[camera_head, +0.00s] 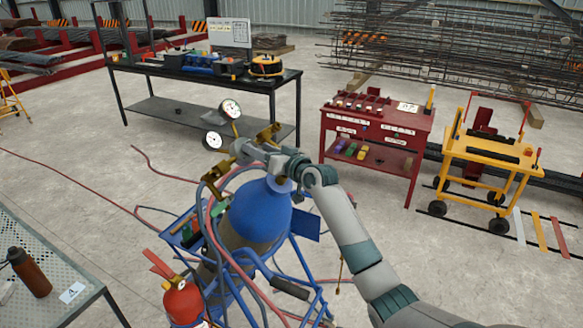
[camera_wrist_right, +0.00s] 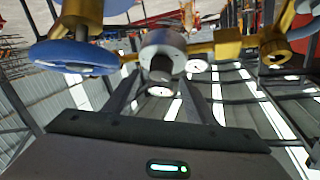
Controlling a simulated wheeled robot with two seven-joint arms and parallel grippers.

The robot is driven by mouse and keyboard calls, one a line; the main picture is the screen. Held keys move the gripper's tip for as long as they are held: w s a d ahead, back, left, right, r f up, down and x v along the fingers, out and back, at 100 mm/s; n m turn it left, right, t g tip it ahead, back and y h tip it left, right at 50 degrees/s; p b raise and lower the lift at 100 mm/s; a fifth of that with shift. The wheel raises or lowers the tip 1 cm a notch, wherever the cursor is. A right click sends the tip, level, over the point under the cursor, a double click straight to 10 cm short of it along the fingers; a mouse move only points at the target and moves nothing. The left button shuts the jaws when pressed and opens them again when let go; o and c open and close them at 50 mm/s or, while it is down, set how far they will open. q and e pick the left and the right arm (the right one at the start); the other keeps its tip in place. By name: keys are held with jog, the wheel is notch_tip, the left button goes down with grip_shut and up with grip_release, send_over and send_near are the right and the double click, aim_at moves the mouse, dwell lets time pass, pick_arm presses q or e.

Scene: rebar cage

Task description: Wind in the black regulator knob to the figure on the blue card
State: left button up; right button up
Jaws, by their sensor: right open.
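A blue gas cylinder (camera_head: 262,208) stands in a blue trolley, with a brass regulator (camera_head: 216,173) and two round white gauges (camera_head: 230,108) at its top. My right gripper (camera_head: 243,150) is at the regulator and covers part of it. In the right wrist view, a round grey-black knob (camera_wrist_right: 163,52) faces my open right gripper (camera_wrist_right: 163,78), whose dark fingers lie either side of its lower part; contact cannot be told. A blue handwheel (camera_wrist_right: 75,57) is at the left. A blue panel (camera_head: 306,224) is on the trolley; I see no figure on it. My left gripper is out of view.
Red hoses (camera_head: 262,290) loop around the trolley, and a red extinguisher (camera_head: 183,300) stands in front. A perforated table (camera_head: 75,290) is at the lower left. A black workbench (camera_head: 200,80), red cabinet (camera_head: 378,125) and yellow cart (camera_head: 490,155) stand behind, with bare floor between.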

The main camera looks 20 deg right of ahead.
jog(key=b+v, duration=0.5)
jog(key=v, duration=1)
